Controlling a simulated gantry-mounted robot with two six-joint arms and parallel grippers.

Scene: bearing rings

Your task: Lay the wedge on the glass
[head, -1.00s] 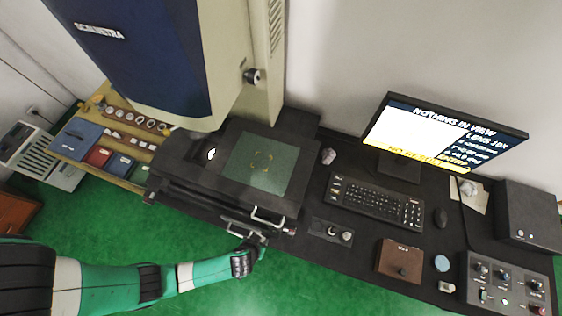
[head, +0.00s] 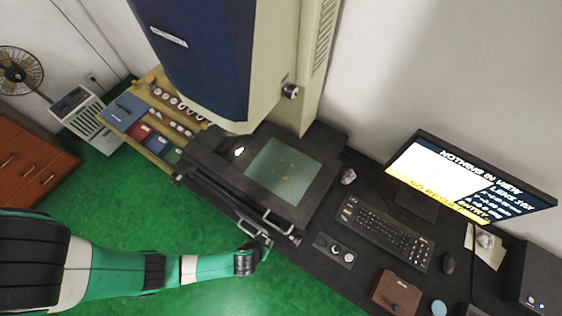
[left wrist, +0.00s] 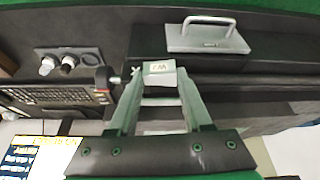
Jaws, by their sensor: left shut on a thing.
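The glass (head: 278,182) is a pale green square plate set in the dark stage of the measuring machine, and nothing lies on it. My left gripper (head: 262,236) is at the front edge of the stage, near a metal handle, off the glass. In the left wrist view my left gripper (left wrist: 158,82) is shut on a small white block with dark marks, which I take for the wedge (left wrist: 158,68). In the head view the wedge cannot be made out. My right gripper is not in view.
The machine's blue and cream head (head: 205,60) overhangs the stage. A metal handle (left wrist: 208,42) is close to the gripper. A keyboard (head: 385,232), monitor (head: 470,180) and brown box (head: 397,292) stand to the right. A wooden shelf with rings (head: 165,95) is at the left.

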